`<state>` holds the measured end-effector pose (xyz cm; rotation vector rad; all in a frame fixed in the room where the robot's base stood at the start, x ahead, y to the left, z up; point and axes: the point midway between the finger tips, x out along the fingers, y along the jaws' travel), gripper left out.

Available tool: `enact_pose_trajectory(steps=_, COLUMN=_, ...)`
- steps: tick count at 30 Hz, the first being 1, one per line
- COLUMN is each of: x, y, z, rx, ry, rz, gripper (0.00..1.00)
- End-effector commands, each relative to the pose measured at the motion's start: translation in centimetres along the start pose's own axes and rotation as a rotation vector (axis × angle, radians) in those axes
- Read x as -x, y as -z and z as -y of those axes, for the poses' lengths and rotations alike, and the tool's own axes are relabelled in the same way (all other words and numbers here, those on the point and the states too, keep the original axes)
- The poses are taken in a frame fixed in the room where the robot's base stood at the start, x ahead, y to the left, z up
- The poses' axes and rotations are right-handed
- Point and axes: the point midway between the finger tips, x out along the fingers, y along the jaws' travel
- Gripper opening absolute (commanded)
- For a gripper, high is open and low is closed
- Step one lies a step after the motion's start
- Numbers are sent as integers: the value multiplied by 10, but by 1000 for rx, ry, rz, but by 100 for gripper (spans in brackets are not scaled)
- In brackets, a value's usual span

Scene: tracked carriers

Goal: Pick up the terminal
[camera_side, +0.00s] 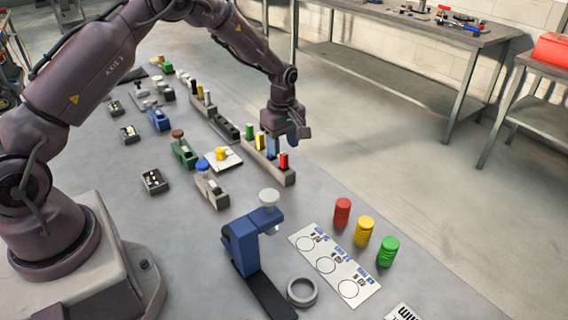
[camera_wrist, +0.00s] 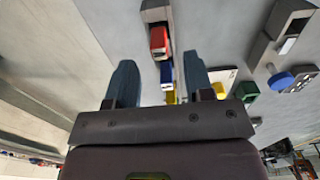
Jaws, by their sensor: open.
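A grey carrier (camera_side: 290,178) holds a row of upright coloured blocks: a green block (camera_side: 250,131), a yellow block (camera_side: 260,140), a blue block (camera_side: 273,148) and a red block (camera_side: 283,161). I cannot tell which of them is the terminal. My gripper (camera_side: 292,132) is just above the row, near the blue block. In the wrist view its two fingers (camera_wrist: 160,82) are apart. The red block (camera_wrist: 159,40) is beyond the fingertips, and the blue block (camera_wrist: 166,74) and yellow block (camera_wrist: 171,96) show between the fingers. My gripper body hides the rest of the row.
A blue press-like fixture (camera_side: 241,245) with a pale knob stands in front. A white card (camera_side: 335,267) with circles lies beside red, yellow and green stacks (camera_side: 365,230). A green device (camera_side: 184,152) and a white plate (camera_side: 232,160) are left of the carrier. Floor lies right.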

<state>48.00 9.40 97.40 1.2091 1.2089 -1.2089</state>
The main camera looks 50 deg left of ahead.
Motion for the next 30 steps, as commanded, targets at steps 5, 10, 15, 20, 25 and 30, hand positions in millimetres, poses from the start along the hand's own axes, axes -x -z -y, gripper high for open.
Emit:
enact_pose_trajectory(steps=5, x=-29, y=-4, z=0, rx=1, ry=3, rz=1, gripper=48)
enact_pose_trajectory(steps=10, x=-41, y=-4, z=0, rx=0, ry=1, rz=0, gripper=48)
enact_pose_trajectory(steps=15, x=-41, y=-4, z=0, rx=0, ry=0, rz=0, gripper=48)
enact_pose_trajectory(steps=20, x=-41, y=-4, z=0, rx=0, ry=0, rz=0, gripper=20)
enact_pose_trajectory(steps=25, x=-41, y=-4, z=0, rx=0, ry=0, rz=0, gripper=0)
enact_pose_trajectory(steps=30, x=-41, y=-4, z=0, rx=0, ry=0, rz=0, gripper=0)
